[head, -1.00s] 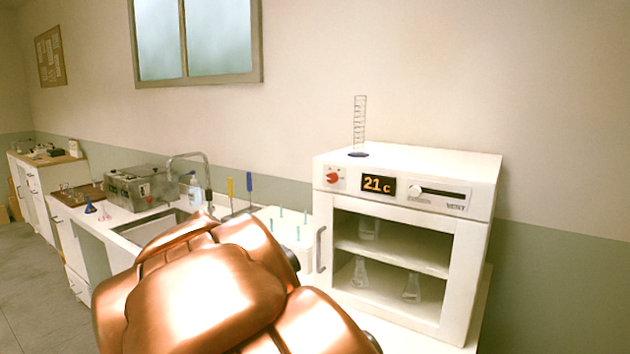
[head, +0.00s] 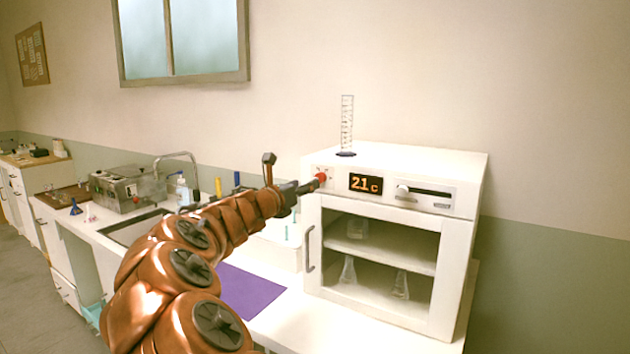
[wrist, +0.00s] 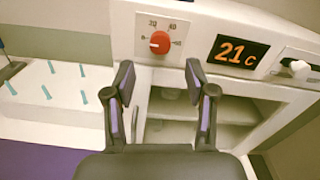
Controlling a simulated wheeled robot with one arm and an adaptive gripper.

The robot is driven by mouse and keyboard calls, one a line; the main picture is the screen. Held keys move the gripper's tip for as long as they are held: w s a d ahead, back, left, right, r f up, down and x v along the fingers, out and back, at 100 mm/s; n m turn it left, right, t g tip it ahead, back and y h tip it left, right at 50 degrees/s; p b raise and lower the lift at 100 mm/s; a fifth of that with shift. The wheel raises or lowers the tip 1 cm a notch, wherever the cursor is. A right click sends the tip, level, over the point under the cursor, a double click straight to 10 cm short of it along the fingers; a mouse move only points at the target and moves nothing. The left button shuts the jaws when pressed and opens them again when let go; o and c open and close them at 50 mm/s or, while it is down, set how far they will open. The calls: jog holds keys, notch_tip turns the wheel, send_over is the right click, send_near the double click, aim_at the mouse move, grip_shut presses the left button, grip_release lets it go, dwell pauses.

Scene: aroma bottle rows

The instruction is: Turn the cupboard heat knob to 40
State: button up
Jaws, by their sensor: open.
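The cupboard is a white cabinet (head: 455,170) with a glass-fronted door. Its red heat knob (wrist: 160,42) sits on a pale dial plate at the top left of the front. Small numbers ring the knob, and its pointer seems to face left, toward the low end. The orange display (wrist: 238,54) beside it reads 21 C. My gripper (wrist: 158,82) is open and empty, its two fingers spread below the knob in the wrist view, apart from it. In the head view my gripper (head: 308,186) is just left of the knob (head: 322,178), partly covering the dial plate.
A vent slider (head: 425,195) is right of the display. A door handle (head: 310,248) runs down the door's left edge. A graduated cylinder (head: 347,125) stands on top. Flasks sit inside. A white rack with teal pegs (wrist: 60,92) and a purple mat (head: 245,288) are left of the cupboard.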

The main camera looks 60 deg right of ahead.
aim_at(320, 178)
jog(key=d+p, duration=0.1)
jog(key=d, duration=0.5)
jog(key=shift+w+d, duration=0.15)
jog(key=shift+d, duration=0.25)
jog(key=shift+c, duration=0.5)
grip_shut()
jog(key=shift+a, duration=0.1)
